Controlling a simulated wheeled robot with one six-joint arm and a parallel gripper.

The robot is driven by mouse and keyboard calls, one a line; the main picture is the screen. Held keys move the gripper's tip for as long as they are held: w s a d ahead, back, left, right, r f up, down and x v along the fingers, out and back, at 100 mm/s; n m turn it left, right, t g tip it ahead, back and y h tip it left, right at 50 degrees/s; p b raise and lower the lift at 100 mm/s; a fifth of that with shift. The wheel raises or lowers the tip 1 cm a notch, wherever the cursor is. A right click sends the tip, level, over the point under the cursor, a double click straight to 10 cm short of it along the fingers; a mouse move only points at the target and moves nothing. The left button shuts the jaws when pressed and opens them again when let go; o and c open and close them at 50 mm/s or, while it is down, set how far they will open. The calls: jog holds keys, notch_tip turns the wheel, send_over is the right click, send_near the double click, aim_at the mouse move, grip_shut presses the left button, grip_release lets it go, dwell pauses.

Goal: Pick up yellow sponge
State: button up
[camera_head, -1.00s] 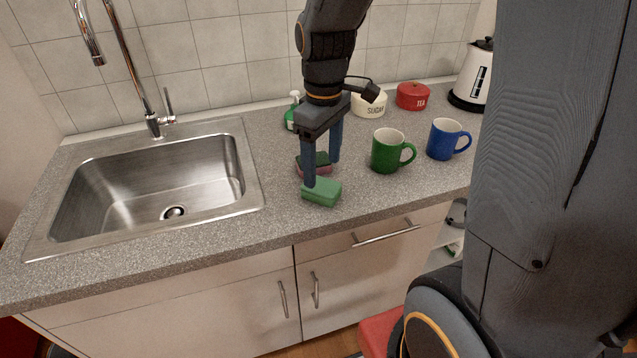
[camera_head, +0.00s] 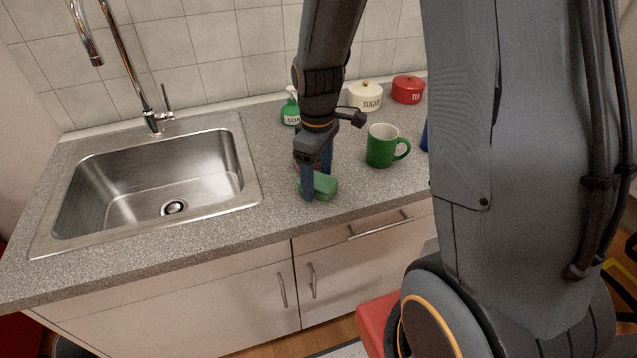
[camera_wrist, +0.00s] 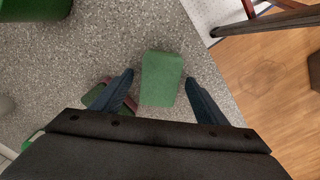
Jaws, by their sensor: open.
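No yellow sponge shows in either view. A green sponge (camera_head: 323,185) lies on the counter near its front edge, right of the sink; it also shows in the wrist view (camera_wrist: 161,80). My gripper (camera_head: 316,186) is open and low over the counter, with its fingers on either side of the green sponge. In the wrist view my gripper (camera_wrist: 160,78) has visible gaps between the fingers and this sponge. A second sponge, dark green and reddish (camera_wrist: 104,96), lies beside it, partly hidden by the left finger.
A green mug (camera_head: 382,147) stands right of my gripper, and a blue mug is mostly hidden by my arm. A soap bottle (camera_head: 291,108), sugar pot (camera_head: 365,97) and red tea pot (camera_head: 408,90) stand behind. The sink (camera_head: 150,185) is to the left.

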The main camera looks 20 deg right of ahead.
aim_at(318, 180)
jog(key=c, duration=1.2)
jog(key=shift+r, duration=0.1)
notch_tip(318, 180, up, 10)
jog(key=b, duration=0.2)
